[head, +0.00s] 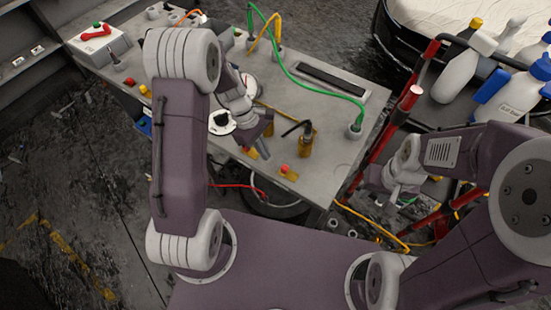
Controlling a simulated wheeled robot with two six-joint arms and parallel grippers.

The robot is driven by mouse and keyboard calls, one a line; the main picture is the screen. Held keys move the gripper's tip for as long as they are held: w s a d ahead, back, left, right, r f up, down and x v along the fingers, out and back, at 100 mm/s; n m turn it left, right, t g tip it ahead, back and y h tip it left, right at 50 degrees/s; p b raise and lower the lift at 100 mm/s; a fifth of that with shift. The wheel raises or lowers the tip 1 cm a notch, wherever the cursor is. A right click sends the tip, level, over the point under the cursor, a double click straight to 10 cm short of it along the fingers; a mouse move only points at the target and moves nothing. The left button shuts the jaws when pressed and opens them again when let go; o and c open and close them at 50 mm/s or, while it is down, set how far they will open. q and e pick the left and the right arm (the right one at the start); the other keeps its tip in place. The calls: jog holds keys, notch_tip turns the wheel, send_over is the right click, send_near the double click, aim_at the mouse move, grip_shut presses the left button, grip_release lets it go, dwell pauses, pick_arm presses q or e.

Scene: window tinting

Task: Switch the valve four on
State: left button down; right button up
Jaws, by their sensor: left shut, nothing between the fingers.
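A brass valve (306,147) with a black lever stands on the grey workbench (345,142), right of my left gripper. I cannot read a number on it, so I cannot tell whether it is valve four. My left gripper (258,146) is shut and empty, low over the bench, beside this valve and apart from it. A red-and-yellow part shows close by its fingertips, partly hidden. My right gripper (385,183) is off the bench's right side, near the red frame. Its fingers are too unclear to read.
A red-and-yellow button (285,171) sits near the bench's front edge. A green hose (302,84) arches across to a fitting at right. A box with a red lever (97,33) stands at far left. Bottles (456,76) and a red frame (388,135) are at right.

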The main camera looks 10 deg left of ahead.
aim_at(286, 168)
pick_arm(q)
jog(key=d, duration=0.2)
jog(key=s+d, duration=0.1)
jog(key=shift+d+f+p, duration=0.2)
jog(key=shift+f+p, duration=0.1)
jog(key=shift+p, duration=0.1)
jog(key=shift+s+d, duration=0.25)
jog(key=shift+d, duration=0.1)
jog(key=d, duration=0.1)
jog(key=s+d, duration=0.1)
jog(key=d, duration=0.1)
jog(key=shift+s+d, duration=0.1)
jog(key=shift+d, duration=0.05)
